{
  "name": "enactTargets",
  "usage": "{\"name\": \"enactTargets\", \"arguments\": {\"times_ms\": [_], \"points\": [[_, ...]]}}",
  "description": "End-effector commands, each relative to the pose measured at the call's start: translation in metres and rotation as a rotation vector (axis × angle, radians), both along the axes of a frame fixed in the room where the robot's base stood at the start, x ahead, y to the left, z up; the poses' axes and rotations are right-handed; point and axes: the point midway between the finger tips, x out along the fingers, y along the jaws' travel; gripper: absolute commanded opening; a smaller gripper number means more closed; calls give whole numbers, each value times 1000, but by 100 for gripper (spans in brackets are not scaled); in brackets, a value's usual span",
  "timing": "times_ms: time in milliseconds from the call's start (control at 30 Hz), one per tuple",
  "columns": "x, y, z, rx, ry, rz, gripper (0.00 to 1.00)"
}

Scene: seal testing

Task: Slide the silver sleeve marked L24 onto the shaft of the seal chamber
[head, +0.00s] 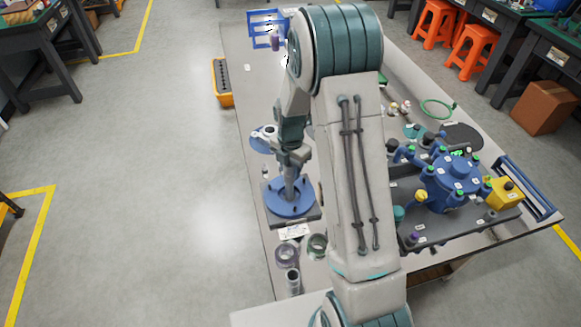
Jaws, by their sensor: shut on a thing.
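My gripper (291,163) points down over the middle of a round blue housing (281,208) that I take for the seal chamber, on a dark square base. It is shut on a narrow grey piece (289,186), which looks like the silver sleeve; no L24 mark can be read. The piece is upright, in line with the housing's centre. Whether it is around the shaft or above it, I cannot tell; the shaft cannot be made out apart from it. Another silver cylinder (293,281) stands on the table in front.
A blue fixture (455,180) with several knobs stands right, beyond my arm. A yellow bin (222,83) is at the table's left edge. My arm hides the middle of the table.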

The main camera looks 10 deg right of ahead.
Motion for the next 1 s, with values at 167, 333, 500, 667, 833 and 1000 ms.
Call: {"name": "enactTargets", "arguments": {"times_ms": [167, 333, 500, 667, 833, 1000], "points": [[0, 0, -8, 0, 0, 0, 2], [0, 0, -14, 0, 0, 0, 2], [0, 0, -20, 0, 0, 1, 2], [0, 0, -25, 0, 0, 0, 2], [0, 0, -31, 0, 0, -1, 2], [0, 0, -36, 0, 0, 0, 2]]}}
